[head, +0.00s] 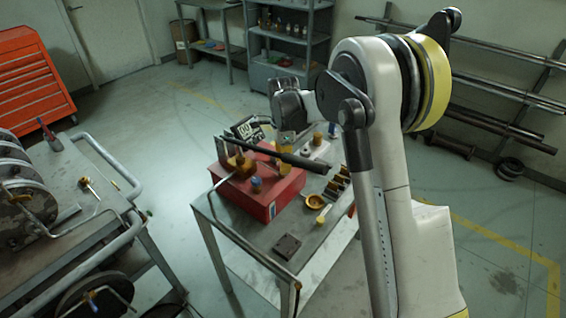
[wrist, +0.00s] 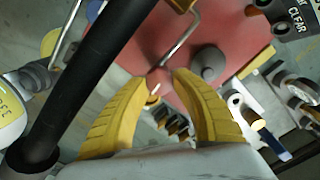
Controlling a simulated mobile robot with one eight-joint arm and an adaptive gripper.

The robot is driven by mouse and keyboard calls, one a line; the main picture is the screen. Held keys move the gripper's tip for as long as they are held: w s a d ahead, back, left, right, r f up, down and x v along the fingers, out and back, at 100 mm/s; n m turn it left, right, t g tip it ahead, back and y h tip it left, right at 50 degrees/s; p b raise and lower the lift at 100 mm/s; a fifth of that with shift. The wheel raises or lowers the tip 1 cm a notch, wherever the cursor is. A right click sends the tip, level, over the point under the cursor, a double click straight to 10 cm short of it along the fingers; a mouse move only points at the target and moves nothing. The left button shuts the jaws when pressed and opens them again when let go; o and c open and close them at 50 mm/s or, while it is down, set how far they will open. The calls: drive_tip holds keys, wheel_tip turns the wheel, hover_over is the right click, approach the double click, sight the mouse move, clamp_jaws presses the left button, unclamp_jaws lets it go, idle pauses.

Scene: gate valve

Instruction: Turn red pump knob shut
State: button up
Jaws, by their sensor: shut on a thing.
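The red pump (head: 285,205) stands on a small metal table, with a long black handle (head: 275,153) across its top.
The black handle (wrist: 85,70) passes close to the left finger in the wrist view. A workbench with pipes (head: 75,190) stands at the left. Open floor lies beyond.

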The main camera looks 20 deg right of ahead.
drive_tip(key=shift+m, duration=0.6)
drive_tip(key=o, duration=1.2)
drive_tip(key=shift+r, duration=0.1)
wheel_tip(320, 180, up, 12)
